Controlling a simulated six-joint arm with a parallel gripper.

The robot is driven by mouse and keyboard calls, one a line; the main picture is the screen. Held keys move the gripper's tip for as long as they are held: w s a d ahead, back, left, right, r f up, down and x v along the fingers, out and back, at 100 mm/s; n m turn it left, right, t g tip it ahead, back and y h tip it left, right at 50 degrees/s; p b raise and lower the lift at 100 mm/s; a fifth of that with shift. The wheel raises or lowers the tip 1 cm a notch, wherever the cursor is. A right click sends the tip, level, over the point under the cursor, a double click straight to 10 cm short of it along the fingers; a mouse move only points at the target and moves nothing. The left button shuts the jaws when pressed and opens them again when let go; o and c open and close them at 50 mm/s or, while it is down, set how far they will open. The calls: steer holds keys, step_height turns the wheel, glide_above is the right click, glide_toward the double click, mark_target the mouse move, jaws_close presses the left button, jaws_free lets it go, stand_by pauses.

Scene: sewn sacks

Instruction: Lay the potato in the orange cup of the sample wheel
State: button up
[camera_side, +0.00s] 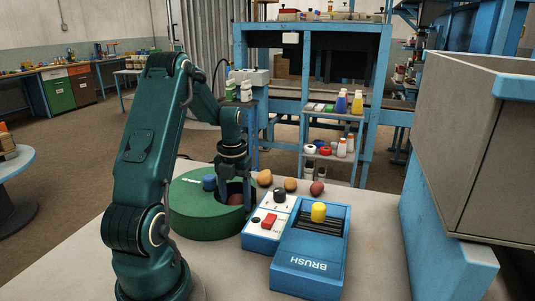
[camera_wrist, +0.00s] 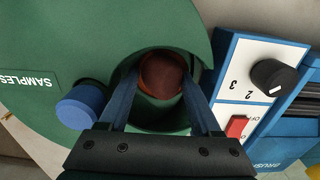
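The sample wheel is a round green drum (camera_side: 198,224) marked SAMPLES, with a blue knob (camera_wrist: 82,107) on top and an opening in its cover. My gripper (camera_wrist: 161,75) points down into the opening, one finger on each side of the potato. It also shows in the side view (camera_side: 237,201). I cannot tell whether the fingers press on the potato or stand just clear of it. Most of the cup is hidden.
A blue-and-white control box (camera_side: 268,222) with a black dial and red switch stands close right of the drum. Several other potatoes (camera_side: 290,184) lie behind.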

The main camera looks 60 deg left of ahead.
mark_target(236, 196)
step_height(236, 196, up, 11)
steer(key=w+d+r+m+t, duration=0.15)
steer(key=d+r+m, duration=0.25)
steer(key=d+m, duration=0.45)
steer(key=s+d+n+t, duration=0.1)
steer(key=d+n, duration=0.4)
steer(key=n, duration=0.6)
steer(key=s+d+n+t, duration=0.1)
steer(key=s+d+n, duration=0.2)
steer(key=n, duration=0.9)
steer(key=s+d+f+n+t, duration=0.1)
steer(key=s+d+n+t, duration=0.1)
steer(key=d+n, duration=0.7)
steer(key=n, duration=0.3)
steer(key=shift+s, duration=0.4)
steer(key=shift+f+n, duration=0.1)
steer(key=shift+n, duration=0.15)
